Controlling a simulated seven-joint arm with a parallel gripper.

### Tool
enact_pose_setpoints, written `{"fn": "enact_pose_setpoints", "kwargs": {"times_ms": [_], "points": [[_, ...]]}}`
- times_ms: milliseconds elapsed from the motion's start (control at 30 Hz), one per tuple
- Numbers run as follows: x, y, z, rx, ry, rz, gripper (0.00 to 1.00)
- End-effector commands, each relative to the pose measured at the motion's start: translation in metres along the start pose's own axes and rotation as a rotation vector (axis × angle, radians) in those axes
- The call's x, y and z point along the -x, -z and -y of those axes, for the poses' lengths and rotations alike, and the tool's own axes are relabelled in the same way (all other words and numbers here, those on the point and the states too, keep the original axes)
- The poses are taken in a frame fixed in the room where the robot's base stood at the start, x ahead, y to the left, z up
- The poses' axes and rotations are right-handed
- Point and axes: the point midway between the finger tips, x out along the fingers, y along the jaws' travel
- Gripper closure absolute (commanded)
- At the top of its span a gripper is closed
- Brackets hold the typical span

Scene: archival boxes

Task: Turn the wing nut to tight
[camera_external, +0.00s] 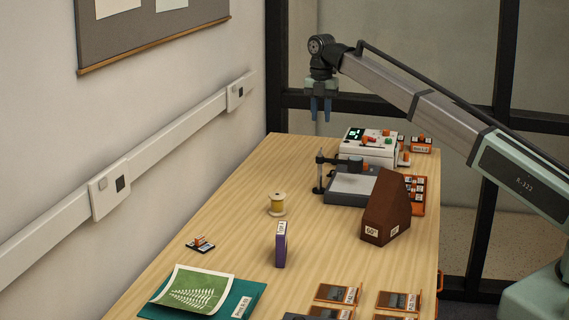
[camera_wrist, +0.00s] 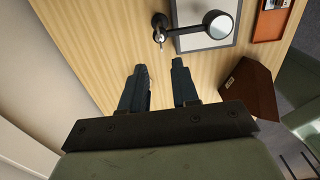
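A dark post with a side arm (camera_external: 320,172) stands at the left edge of a grey-framed flat board (camera_external: 350,187). In the wrist view, the arm (camera_wrist: 188,31) reaches right to a round pale head over the board (camera_wrist: 207,41). A small metallic piece on the post, which looks like the wing nut (camera_wrist: 159,37), sticks out toward my gripper; its setting is too small to read. My gripper (camera_external: 320,113) hangs fingers-down, high above the table and left of the post's far side. Its fingers (camera_wrist: 160,70) are apart and empty.
A brown slanted box (camera_external: 388,212) stands right of the board. A white device with knobs (camera_external: 368,146) is behind. A thread spool (camera_external: 277,203) and purple box (camera_external: 281,245) stand nearer. The wall (camera_external: 170,160) borders the left; much of the left tabletop (camera_external: 215,215) is clear.

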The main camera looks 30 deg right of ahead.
Motion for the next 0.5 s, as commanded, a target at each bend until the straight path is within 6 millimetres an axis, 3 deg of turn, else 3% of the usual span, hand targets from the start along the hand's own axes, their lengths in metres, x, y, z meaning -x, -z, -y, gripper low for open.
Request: {"fn": "enact_pose_setpoints", "kwargs": {"times_ms": [300, 500], "points": [[-0.058, 0.000, 0.001, -0.002, 0.001, 0.000, 0.70], [-0.086, 0.000, 0.001, -0.002, 0.000, 0.001, 0.70]]}}
